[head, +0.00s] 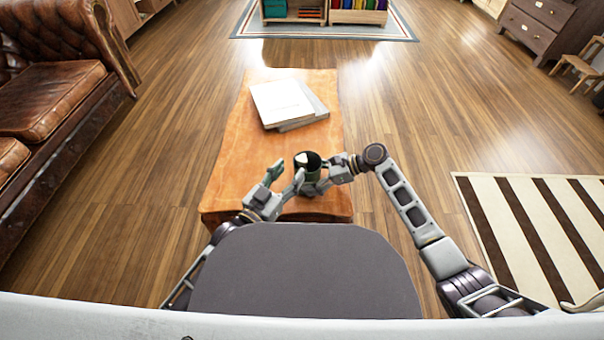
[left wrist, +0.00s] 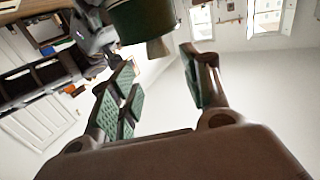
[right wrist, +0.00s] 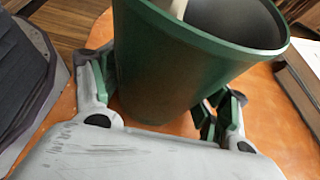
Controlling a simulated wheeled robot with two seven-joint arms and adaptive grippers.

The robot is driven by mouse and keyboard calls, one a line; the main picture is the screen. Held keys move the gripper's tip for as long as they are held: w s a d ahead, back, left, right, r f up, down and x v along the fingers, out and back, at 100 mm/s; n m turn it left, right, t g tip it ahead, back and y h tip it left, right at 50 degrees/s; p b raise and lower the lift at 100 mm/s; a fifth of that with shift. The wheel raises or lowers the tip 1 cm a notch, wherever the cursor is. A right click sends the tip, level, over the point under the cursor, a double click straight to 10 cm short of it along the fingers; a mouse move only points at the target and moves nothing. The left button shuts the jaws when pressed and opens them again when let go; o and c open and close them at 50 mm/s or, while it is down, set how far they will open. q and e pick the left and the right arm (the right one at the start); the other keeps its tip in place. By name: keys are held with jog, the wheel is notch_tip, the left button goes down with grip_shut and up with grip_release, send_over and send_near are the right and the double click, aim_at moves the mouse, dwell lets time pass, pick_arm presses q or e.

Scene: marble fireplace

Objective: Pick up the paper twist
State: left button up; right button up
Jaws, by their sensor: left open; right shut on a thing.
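A dark green cup (head: 307,160) is at the near part of the orange table, and I cannot tell whether it touches the top. My right gripper (head: 328,175) is shut on the cup; its fingers show on both sides of the cup (right wrist: 170,70) in the right wrist view. A pale stick-like piece, probably the paper twist (right wrist: 178,8), shows inside the cup's mouth. In the left wrist view a beige end of it (left wrist: 158,48) sticks out past the rim of the cup (left wrist: 142,18). My left gripper (head: 287,176) is open and empty, just left of the cup, its fingers (left wrist: 160,78) apart.
The orange table (head: 235,150) carries a white book (head: 282,102) on a grey one (head: 318,103) farther back. A brown leather sofa (head: 60,85) stands left, a striped rug (head: 540,225) lies right, and a shelf (head: 325,10) stands behind. The table's left part is clear.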

aim_at(299, 161)
pick_arm(q)
jog(key=shift+w, duration=0.1)
dwell(0.3)
jog(key=shift+f+x, duration=0.15)
jog(key=shift+x, duration=1.15)
jog(key=shift+f+x, duration=0.1)
jog(key=shift+x, duration=1.15)
jog(key=shift+c, duration=0.4)
jog(key=c, duration=0.7)
